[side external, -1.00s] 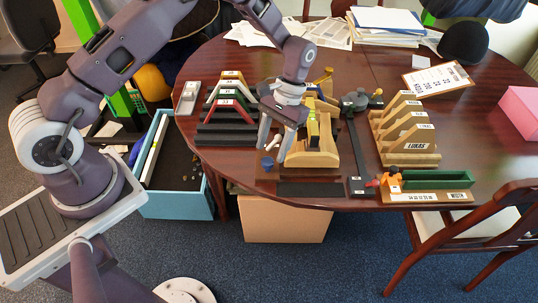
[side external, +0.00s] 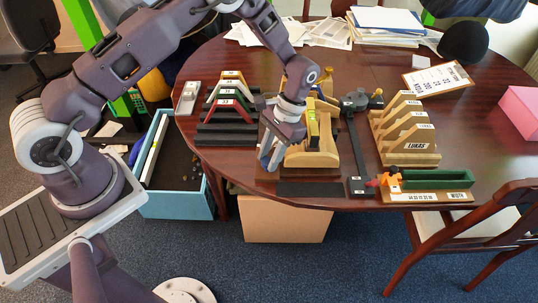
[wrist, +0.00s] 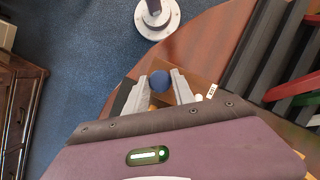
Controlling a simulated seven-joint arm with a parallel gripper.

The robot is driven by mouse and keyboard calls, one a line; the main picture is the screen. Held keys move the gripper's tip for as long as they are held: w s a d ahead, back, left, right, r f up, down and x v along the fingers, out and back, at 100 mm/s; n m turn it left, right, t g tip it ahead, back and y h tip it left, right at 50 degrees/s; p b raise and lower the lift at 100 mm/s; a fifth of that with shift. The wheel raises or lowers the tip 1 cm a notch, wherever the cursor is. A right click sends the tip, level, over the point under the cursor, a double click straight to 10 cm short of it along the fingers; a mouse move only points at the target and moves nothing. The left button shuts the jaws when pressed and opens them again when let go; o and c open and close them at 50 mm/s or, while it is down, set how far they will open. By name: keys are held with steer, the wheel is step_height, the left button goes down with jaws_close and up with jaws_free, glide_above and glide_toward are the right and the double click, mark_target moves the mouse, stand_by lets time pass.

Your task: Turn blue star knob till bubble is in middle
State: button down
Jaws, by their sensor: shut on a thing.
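The blue star knob (wrist: 159,81) shows between my fingertips in the wrist view. My gripper (wrist: 161,84) is shut on it, one finger on each side. In the side view my gripper (side external: 267,163) points down at the left front of the wooden saddle fixture (side external: 312,158), and its fingers mostly hide the knob. A yellow level (side external: 313,127) sits on top of the fixture. Its bubble is too small to make out.
Stepped stands with coloured tops (side external: 228,108) stand left of the fixture. A dark bar (side external: 355,150) and a wooden rack (side external: 405,135) are to its right. A dark mat (side external: 310,189) lies in front, near the table edge. A blue bin (side external: 180,203) stands below left.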

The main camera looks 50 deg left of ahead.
steer(key=shift+m+y, duration=0.4)
steer(key=shift+m, duration=0.6)
steer(key=c, duration=1.1)
jaws_free()
steer(key=v, duration=0.7)
steer(key=shift+d+r, duration=0.1)
